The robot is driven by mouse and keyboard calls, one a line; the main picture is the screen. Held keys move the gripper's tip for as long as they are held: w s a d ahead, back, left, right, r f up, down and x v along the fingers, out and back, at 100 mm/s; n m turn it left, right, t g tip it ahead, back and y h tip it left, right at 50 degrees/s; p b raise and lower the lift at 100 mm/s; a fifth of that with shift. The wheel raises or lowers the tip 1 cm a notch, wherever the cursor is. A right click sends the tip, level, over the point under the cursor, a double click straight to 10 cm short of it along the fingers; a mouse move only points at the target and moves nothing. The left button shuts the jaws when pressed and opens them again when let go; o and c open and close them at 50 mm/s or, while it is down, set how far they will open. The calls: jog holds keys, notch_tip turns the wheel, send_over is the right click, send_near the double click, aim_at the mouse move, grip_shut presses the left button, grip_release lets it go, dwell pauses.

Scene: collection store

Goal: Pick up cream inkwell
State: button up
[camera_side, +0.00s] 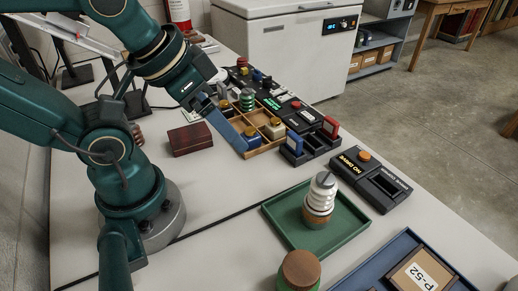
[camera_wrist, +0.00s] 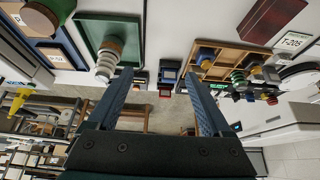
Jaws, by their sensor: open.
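A wooden compartment tray (camera_side: 264,150) holds several small squat inkwell-like pieces with gold-coloured caps. A pale, cream-looking one, probably the cream inkwell (camera_side: 275,131), sits in a compartment on the right side of the tray. My gripper (camera_side: 238,144) is over the left part of the tray in the side view, its blue finger hiding some compartments. In the wrist view my gripper (camera_wrist: 157,73) is open, with nothing between its fingers. The tray (camera_wrist: 232,47) lies right of the fingers there; the cream inkwell cannot be made out clearly.
A dark red box (camera_side: 190,139) lies left of the tray. Black holders with blue and red frames (camera_side: 313,141) stand close on its right. A green tray (camera_side: 270,215) with a ribbed white insulator (camera_side: 322,190) stands nearer. Bare table lies between.

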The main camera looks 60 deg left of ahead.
jog(key=c, duration=0.7)
